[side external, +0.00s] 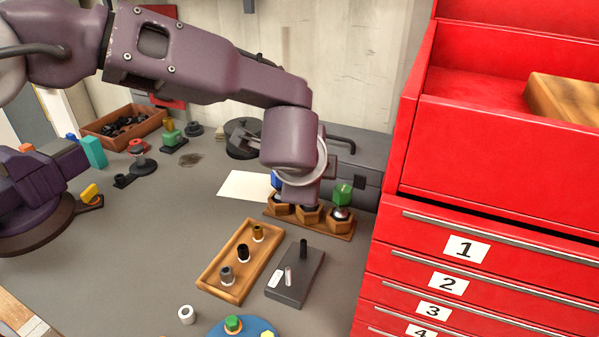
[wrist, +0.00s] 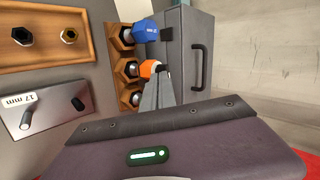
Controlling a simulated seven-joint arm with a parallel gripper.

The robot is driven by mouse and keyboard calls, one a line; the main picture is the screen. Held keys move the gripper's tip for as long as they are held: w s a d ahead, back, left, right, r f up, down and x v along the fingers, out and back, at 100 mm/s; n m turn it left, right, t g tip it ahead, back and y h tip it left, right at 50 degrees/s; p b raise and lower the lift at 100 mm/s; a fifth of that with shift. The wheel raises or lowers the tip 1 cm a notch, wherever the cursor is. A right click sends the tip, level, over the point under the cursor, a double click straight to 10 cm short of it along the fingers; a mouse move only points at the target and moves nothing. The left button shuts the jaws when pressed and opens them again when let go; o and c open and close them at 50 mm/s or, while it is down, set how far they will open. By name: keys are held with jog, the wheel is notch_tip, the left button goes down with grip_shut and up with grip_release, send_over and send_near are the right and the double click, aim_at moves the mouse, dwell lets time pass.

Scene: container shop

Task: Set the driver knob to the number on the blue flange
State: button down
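A blue hex-sided piece (wrist: 146,30), which may be the blue flange, sits at the top end of a wooden rack (wrist: 112,45) in the wrist view. Its small marking is unreadable. In the side view the blue piece (side external: 276,181) is partly behind my gripper. An orange piece (wrist: 149,68) is at the fingertips of my gripper (wrist: 158,80), over the rack's middle. The fingers look close together, but whether they grip it is unclear. In the side view my gripper (side external: 300,203) covers that spot. I cannot tell which thing is the driver knob.
A green piece (side external: 342,193) stands at the rack's right end. A grey block (side external: 292,286) with two pegs bears a "17 mm" label (wrist: 20,101). A wooden tray (side external: 212,279) holds several sockets. Red drawers (side external: 500,225) stand at right. A grey case (wrist: 185,60) lies behind the rack.

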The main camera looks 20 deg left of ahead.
jog(key=shift+w+d+n+y, duration=0.15)
jog(key=shift+d+n+y, duration=0.1)
jog(key=shift+n+y, duration=0.25)
dwell(0.3)
dwell(1.6)
